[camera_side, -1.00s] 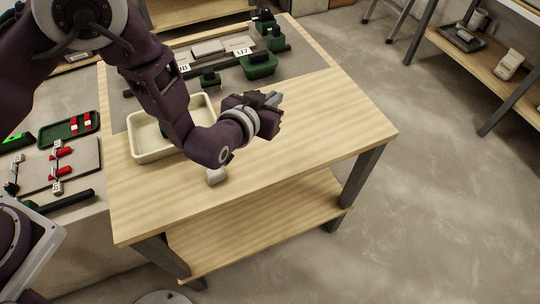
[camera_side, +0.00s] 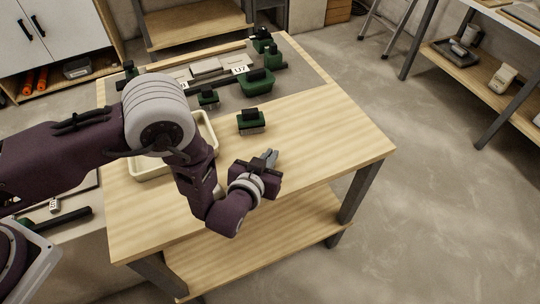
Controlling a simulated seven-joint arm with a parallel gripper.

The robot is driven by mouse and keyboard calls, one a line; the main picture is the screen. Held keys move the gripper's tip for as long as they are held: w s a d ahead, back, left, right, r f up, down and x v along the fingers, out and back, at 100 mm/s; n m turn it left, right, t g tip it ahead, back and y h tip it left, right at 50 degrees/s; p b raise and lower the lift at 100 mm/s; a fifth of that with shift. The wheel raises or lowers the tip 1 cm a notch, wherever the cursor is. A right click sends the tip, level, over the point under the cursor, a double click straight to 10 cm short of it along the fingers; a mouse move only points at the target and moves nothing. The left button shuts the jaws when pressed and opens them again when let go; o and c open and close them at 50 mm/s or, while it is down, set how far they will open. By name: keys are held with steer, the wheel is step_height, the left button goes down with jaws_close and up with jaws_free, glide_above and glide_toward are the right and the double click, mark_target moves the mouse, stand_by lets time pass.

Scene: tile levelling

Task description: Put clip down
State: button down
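My gripper (camera_side: 270,158) hangs over the front right part of the wooden table (camera_side: 330,130), its grey fingertips pointing up and away in the picture. The fingers are small here, and I cannot tell whether they are apart or closed. I make out no clip between them. No clip can be told clearly anywhere in this view. A dark green block with a pale, ridged lower edge (camera_side: 250,122) stands on the bare wood beyond my gripper, apart from it. My arm covers the left part of the table.
A cream tray (camera_side: 208,128) lies partly behind my arm. Several green blocks, including one by the U7 label (camera_side: 240,70), stand on the grey area at the back. A black bar (camera_side: 70,220) lies at lower left. The right side of the table is clear.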

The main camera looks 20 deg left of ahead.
steer(key=c, duration=1.6)
jaws_free()
steer(key=shift+c, duration=0.2)
steer(key=v, duration=1.2)
steer(key=shift+r, duration=0.1)
